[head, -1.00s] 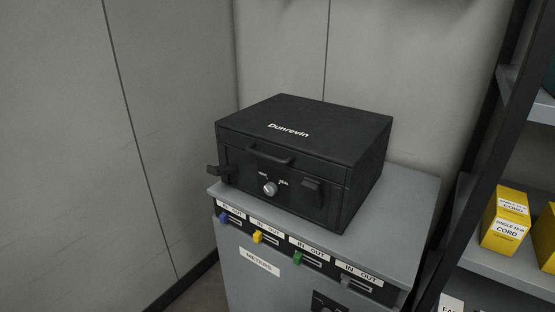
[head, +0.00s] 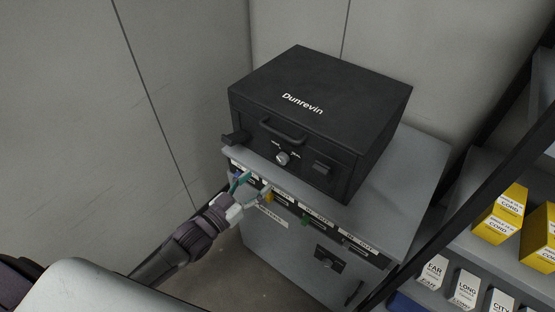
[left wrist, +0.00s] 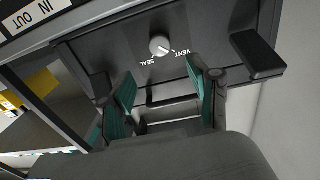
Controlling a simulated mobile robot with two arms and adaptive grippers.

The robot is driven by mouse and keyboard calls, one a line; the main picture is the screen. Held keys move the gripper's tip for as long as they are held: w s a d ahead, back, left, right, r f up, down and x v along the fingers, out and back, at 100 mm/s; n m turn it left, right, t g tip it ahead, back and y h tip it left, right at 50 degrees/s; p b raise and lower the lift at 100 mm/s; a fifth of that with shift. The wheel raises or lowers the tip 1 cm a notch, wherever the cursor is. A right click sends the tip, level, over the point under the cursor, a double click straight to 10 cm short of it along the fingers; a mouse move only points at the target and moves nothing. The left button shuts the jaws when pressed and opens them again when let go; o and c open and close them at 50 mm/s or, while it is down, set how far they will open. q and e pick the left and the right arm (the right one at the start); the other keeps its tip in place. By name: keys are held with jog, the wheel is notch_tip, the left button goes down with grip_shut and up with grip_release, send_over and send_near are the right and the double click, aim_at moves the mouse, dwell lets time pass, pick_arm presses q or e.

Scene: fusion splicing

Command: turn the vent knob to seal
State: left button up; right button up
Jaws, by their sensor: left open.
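The vent knob (head: 282,158) is a small round silver knob on the front of the black Dunrevin case (head: 325,110). In the left wrist view the knob (left wrist: 160,46) sits between the printed words SEAL at left and VENT at right. I cannot clearly read which word its mark points to. My left gripper (head: 253,187) is open, its teal fingers below and in front of the case, apart from the knob. My right gripper is not in view.
The case stands on a grey cabinet (head: 412,175) with coloured-tab IN/OUT slots along its front edge. A handle (head: 284,133) sits above the knob, with black latches left (head: 236,137) and right (head: 322,169). Shelves with yellow boxes (head: 500,213) stand at right; walls are behind and left.

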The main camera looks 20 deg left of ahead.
aim_at(280, 160)
pick_arm(q)
jog(key=x, duration=0.9)
jog(key=shift+w+p, duration=0.2)
jog(key=shift+p, duration=0.15)
jog(key=c, duration=1.2)
jog(key=shift+o, duration=0.2)
